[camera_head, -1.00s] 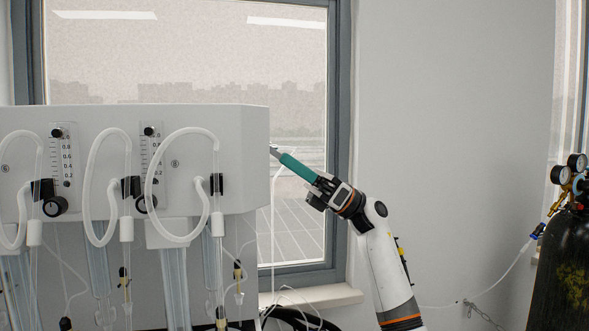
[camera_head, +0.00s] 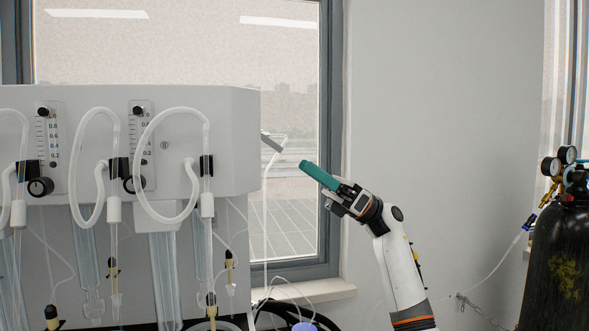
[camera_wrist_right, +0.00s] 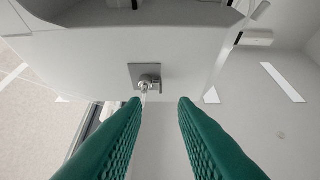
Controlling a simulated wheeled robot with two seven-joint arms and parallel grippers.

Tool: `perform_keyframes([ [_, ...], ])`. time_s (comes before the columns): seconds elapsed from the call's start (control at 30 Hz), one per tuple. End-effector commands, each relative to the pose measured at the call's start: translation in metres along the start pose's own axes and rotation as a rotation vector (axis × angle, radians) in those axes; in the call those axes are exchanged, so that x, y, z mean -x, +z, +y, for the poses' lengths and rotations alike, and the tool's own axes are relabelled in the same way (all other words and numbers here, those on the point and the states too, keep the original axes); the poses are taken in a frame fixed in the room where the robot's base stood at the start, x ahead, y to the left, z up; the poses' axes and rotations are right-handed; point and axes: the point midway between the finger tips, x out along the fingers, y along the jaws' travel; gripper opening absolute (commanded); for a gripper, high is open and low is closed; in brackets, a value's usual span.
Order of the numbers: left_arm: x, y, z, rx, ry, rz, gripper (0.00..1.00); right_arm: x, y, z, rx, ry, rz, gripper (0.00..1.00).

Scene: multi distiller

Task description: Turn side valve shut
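The side valve (camera_head: 272,144) sticks out from the right side of the white distiller housing (camera_head: 228,140), with a thin clear tube hanging from it. In the right wrist view the valve (camera_wrist_right: 148,82) is a small metal fitting on a square grey plate, ahead of the fingertips and slightly left of the middle of the gap. My right gripper (camera_head: 305,165) has green ribbed fingers and sits to the right of the valve, a little lower, apart from it. The right wrist view shows its fingers (camera_wrist_right: 160,101) spread with nothing between them. My left gripper is not in view.
Looped white hoses (camera_head: 150,170) and flow meters (camera_head: 140,120) cover the housing's front. A window (camera_head: 290,200) stands behind. A black gas cylinder (camera_head: 555,265) with gauges is at the far right. The wall space between my right arm and the cylinder is mostly clear.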

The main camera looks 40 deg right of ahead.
Motion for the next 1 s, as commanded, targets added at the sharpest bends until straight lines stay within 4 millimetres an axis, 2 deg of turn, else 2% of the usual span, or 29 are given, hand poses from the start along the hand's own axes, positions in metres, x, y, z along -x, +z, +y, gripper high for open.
perform_keyframes([
  [0.03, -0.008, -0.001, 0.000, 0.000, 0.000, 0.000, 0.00, 0.014, 0.003, 0.001, 0.000, 0.002, 0.000, 0.25],
  [0.1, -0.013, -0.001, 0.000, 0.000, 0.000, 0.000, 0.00, 0.026, 0.003, 0.000, 0.001, 0.002, 0.000, 0.25],
  [0.3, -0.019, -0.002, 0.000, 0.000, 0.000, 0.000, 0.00, 0.048, 0.001, 0.000, 0.000, 0.001, 0.001, 0.25],
  [0.63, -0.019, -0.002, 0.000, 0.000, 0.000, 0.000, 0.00, 0.052, -0.001, 0.000, 0.001, -0.001, 0.001, 0.25],
  [0.67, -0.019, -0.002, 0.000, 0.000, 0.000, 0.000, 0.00, 0.052, -0.001, 0.000, 0.001, 0.000, 0.001, 0.24],
  [0.73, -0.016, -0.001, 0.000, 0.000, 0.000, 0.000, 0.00, 0.051, -0.003, 0.000, 0.001, 0.000, -0.003, 0.13],
  [0.87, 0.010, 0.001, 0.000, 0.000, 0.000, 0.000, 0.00, 0.039, -0.016, 0.001, 0.008, 0.003, -0.058, 0.13],
  [1.0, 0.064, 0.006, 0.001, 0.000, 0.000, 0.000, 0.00, 0.021, -0.041, 0.003, 0.021, 0.009, -0.203, 0.13],
])
